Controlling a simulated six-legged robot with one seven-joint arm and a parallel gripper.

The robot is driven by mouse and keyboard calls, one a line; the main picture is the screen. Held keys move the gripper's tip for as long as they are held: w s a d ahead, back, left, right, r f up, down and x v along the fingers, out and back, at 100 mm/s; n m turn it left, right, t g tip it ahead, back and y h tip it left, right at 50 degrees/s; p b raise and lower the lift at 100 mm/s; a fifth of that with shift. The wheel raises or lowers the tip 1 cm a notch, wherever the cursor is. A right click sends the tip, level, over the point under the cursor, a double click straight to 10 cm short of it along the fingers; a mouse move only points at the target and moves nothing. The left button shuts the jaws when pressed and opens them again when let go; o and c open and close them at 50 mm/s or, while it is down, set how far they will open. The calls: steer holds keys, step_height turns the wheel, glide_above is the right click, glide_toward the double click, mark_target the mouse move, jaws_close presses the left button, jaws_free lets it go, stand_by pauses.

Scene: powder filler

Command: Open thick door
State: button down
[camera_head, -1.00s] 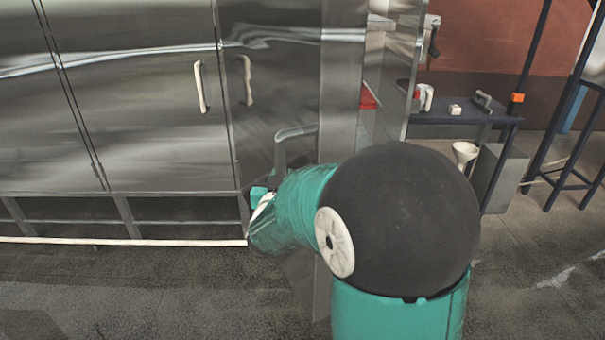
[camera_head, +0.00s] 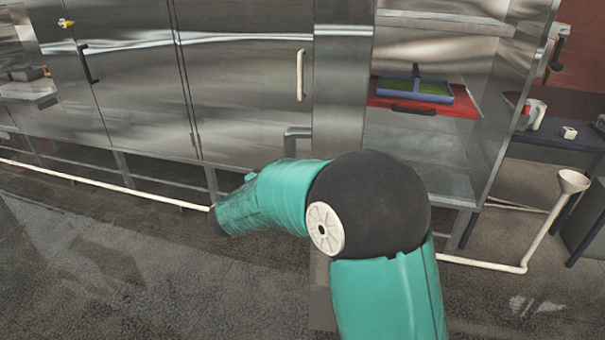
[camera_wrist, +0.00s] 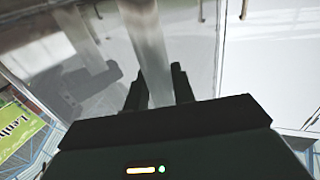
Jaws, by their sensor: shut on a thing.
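The thick door (camera_head: 342,75) is a metal slab standing out from the cabinet front, its broad edge toward me in the head view. To its right the compartment is open. Its grey angular handle (camera_head: 297,135) sticks out at its left side, just above my teal arm. The arm hides my gripper and the lower part of the handle there. In the wrist view, my gripper's dark fingers (camera_wrist: 158,82) are shut on the metal handle bar (camera_wrist: 153,50), one on each side of it.
Inside the compartment lies a red tray (camera_head: 385,98) with a blue frame (camera_head: 450,91). A closed door with a white handle (camera_head: 300,75) is left of the thick door. A white pipe (camera_head: 90,184) runs low along the cabinets. A funnel (camera_head: 573,180) stands at right. Floor at left is clear.

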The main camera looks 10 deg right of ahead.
steer(key=shift+r, duration=0.1)
steer(key=c, duration=1.2)
jaws_free()
steer(key=shift+w, duration=0.1)
steer(key=v, duration=1.4)
steer(key=shift+w, duration=0.1)
